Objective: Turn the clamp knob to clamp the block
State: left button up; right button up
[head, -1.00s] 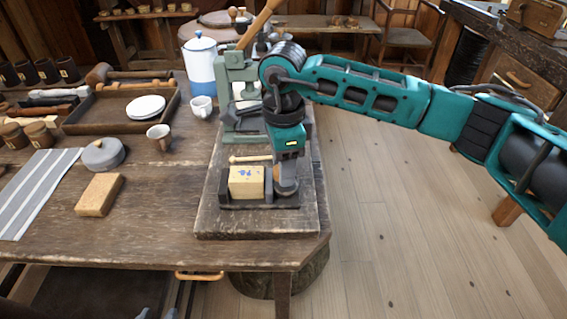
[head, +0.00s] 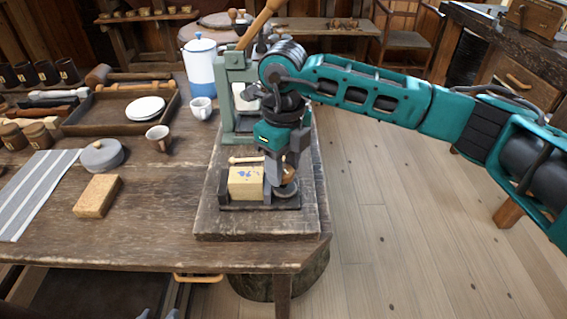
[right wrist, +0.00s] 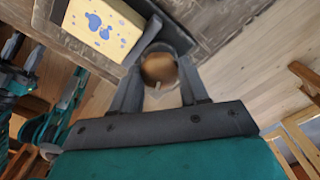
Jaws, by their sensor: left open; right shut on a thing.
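The pale yellow block (head: 245,185) with blue marks sits in the dark clamp (head: 262,205) on a wooden board near the table's right edge. It also shows at the top of the right wrist view (right wrist: 102,28). The clamp's round wooden knob (right wrist: 158,68) is at the block's right side, between the fingers of my right gripper (right wrist: 157,80). In the head view, that gripper (head: 287,178) points down at the knob and is shut on it, partly hiding it.
A green press (head: 233,95) stands behind the clamp on the board (head: 215,222). A tan brick (head: 97,196), a grey lidded pot (head: 102,156), cups and a tray lie to the left. The table front between brick and board is clear.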

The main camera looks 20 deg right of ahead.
jog(key=m, duration=0.5)
jog(key=shift+r+m, duration=0.1)
jog(key=shift+m, duration=0.2)
jog(key=shift+m+p, duration=0.35)
jog(key=shift+m, duration=0.45)
jog(key=m, duration=0.2)
jog(key=shift+m, duration=0.3)
pick_arm(q)
jog(key=shift+s+a, duration=0.25)
jog(key=shift+a, duration=0.05)
pick_arm(e)
jog(key=shift+m, duration=0.3)
pick_arm(q)
jog(key=shift+p, duration=0.3)
jog(key=shift+w+r, duration=0.15)
pick_arm(e)
jog(key=o, duration=1)
jog(key=shift+o, duration=0.2)
